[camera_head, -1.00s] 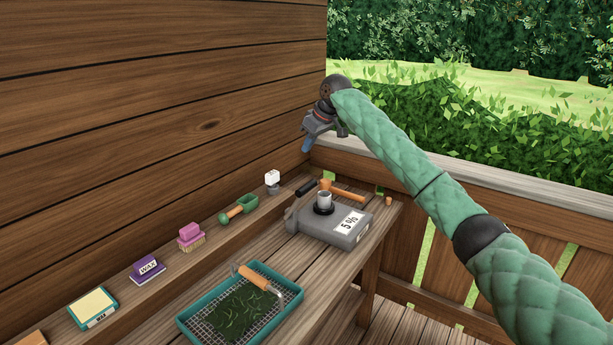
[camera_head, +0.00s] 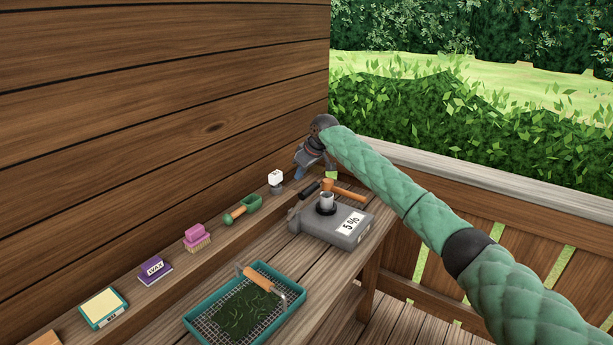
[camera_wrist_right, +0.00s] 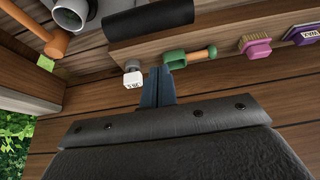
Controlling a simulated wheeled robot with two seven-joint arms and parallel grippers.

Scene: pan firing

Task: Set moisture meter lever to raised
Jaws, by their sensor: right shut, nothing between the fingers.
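The moisture meter (camera_head: 333,228) is a grey box on the bench with a "5 %" label and a metal cup on top. A black cylindrical grip (camera_head: 308,189), apparently its lever, lies low at the meter's far left corner. In the right wrist view the black grip (camera_wrist_right: 148,20) is large at the top, beyond my fingertips and apart from them. My right gripper (camera_head: 298,176) is above and behind the grip, pointing down, its blue fingers together and empty. The fingers also show in the wrist view (camera_wrist_right: 158,74). My left gripper is out of view.
A mallet (camera_head: 340,189) lies behind the meter. A teal mesh tray (camera_head: 205,325) with leaves and a hand tool is in front. The plank wall is close on the left.

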